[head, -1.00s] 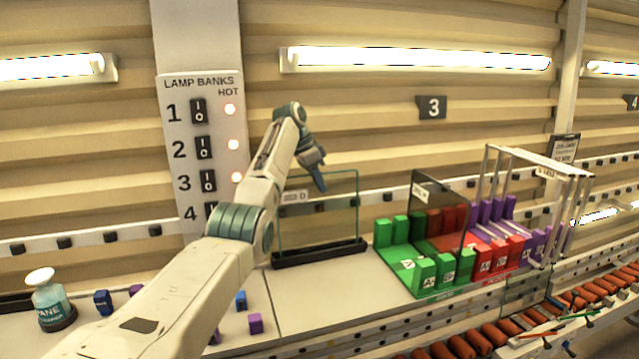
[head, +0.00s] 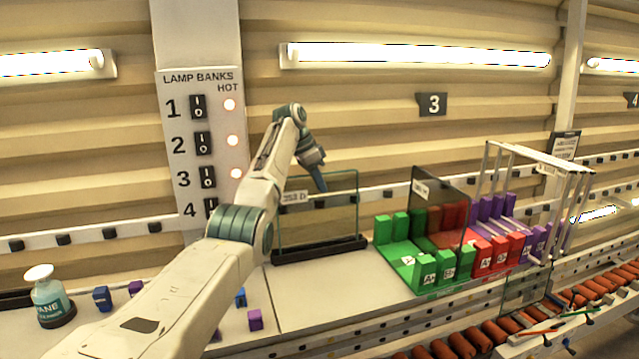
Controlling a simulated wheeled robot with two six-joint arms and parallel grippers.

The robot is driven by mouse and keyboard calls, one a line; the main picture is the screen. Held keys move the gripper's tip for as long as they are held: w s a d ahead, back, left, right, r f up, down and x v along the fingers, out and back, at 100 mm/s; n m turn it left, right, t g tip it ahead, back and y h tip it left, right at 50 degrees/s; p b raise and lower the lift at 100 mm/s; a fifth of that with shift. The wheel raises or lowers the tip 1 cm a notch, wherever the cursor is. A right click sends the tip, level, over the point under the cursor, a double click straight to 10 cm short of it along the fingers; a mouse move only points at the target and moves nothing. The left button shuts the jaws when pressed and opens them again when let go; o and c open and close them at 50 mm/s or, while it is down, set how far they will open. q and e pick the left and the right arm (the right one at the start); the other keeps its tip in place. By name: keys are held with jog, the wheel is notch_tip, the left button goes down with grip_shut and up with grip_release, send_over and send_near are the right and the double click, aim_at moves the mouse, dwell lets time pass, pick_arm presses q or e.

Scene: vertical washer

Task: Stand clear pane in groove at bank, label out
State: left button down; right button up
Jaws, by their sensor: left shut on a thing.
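A clear pane (head: 320,222) with a pale label (head: 294,197) near its upper left stands upright, its lower edge at a dark grooved base (head: 318,250) on the bench. My left gripper (head: 321,186) is shut on the pane at its top edge. I cannot tell whether the lower edge is fully seated in the groove. The label faces my camera. My right gripper is not in view.
To the right, a dark smoked pane (head: 440,205) stands across green blocks (head: 424,270) and red blocks. A white rack frame (head: 540,160) stands beyond. A lamp-bank switch panel (head: 201,150) is behind.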

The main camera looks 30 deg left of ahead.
pick_arm(q)
jog(key=c, duration=1.5)
grip_release()
jog(key=shift+s+r, duration=0.1)
jog(key=shift+d, duration=0.1)
jog(key=shift+a+r+b, duration=0.25)
jog(key=shift+r+b, duration=0.05)
jog(key=shift+b, duration=0.2)
jog(key=b+v, duration=0.1)
jog(key=v, duration=0.4)
jog(key=shift+s+d+r+b, duration=0.1)
jog(key=shift+s+r+b, duration=0.1)
jog(key=shift+b, duration=0.15)
jog(key=shift+s+r, duration=0.15)
jog(key=shift+r, duration=0.35)
jog(key=shift+a+r, duration=0.15)
jog(key=shift+a, duration=0.1)
